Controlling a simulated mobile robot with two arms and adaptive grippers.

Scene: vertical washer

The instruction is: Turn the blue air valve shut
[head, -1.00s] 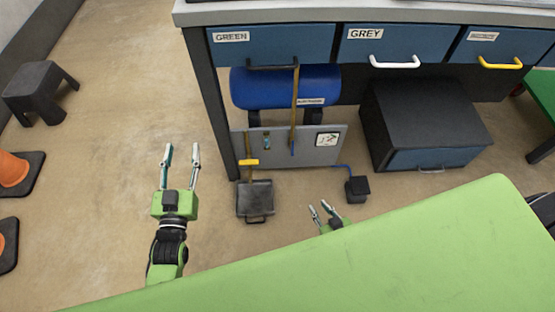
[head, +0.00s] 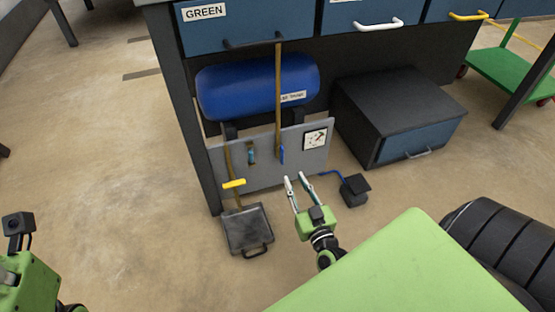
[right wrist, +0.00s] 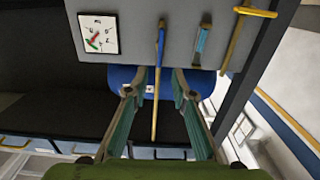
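The blue valve handle (head: 282,154) is on the grey panel under the bench, at the lower end of a brown pipe (head: 278,100). It stands upright, in line with the pipe. My right gripper (head: 296,180) is open and empty, just below and in front of the handle. In the right wrist view the scene is upside down; the blue handle (right wrist: 161,42) shows just beyond the gap between the open fingers (right wrist: 161,78), not gripped. Of my left gripper only a green housing (head: 25,282) shows at the lower left edge; its fingers are not visible.
A blue tank (head: 258,85) lies above the panel (head: 215,160). A yellow handle (head: 234,184), a dark pan (head: 248,230) and a small black box (head: 354,190) are nearby. A dark drawer cabinet (head: 400,105) stands at right. The floor to the left is clear.

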